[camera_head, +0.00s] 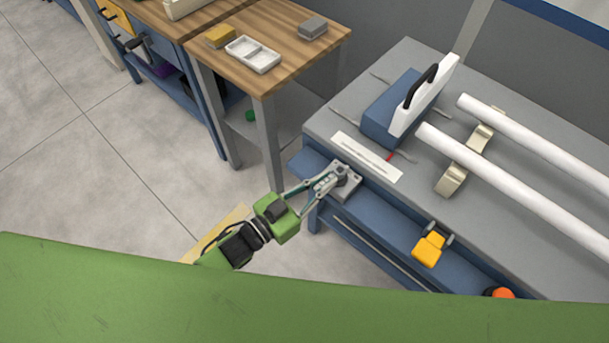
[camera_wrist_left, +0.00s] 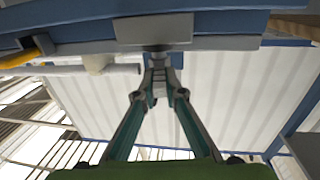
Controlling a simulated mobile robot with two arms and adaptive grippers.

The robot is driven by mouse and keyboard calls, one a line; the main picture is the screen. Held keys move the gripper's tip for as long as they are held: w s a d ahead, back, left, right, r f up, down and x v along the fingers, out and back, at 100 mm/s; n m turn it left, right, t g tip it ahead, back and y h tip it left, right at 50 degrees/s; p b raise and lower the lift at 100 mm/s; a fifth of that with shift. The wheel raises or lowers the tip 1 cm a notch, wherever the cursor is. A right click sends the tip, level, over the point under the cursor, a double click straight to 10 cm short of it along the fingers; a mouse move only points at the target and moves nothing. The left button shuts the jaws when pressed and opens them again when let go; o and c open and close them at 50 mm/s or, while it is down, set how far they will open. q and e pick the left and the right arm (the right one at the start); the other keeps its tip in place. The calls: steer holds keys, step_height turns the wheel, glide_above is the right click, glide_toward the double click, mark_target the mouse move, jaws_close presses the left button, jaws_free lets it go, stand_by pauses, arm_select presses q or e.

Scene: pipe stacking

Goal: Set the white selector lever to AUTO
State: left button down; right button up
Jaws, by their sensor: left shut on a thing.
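My left gripper (camera_head: 338,180) reaches the front left corner of the grey bench. Its fingers are closed at a small grey mount plate (camera_head: 350,190) with a dark round hub. In the left wrist view the fingertips (camera_wrist_left: 158,68) meet just below the grey plate (camera_wrist_left: 153,30). They are shut on the selector lever, which the fingers mostly hide. I cannot make out its white colour or its setting. A white label strip (camera_head: 367,157) lies on the bench just behind the mount; its print is too small to read. My right gripper is not in view.
Two white pipes (camera_head: 515,185) rest on a beige support (camera_head: 452,178) to the right. A blue block with a white plate and black handle (camera_head: 422,92) stands behind the label. A yellow part (camera_head: 429,249) and an orange knob (camera_head: 502,293) sit along the front edge.

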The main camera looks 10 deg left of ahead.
arm_select(q)
steer(key=shift+s+d+n+t+y, duration=0.25)
steer(key=shift+d+n+t+y, duration=0.05)
steer(key=shift+n+t+y, duration=0.45)
steer(key=c, duration=2.1)
jaws_free()
steer(key=v, duration=1.2)
steer(key=shift+d, duration=0.1)
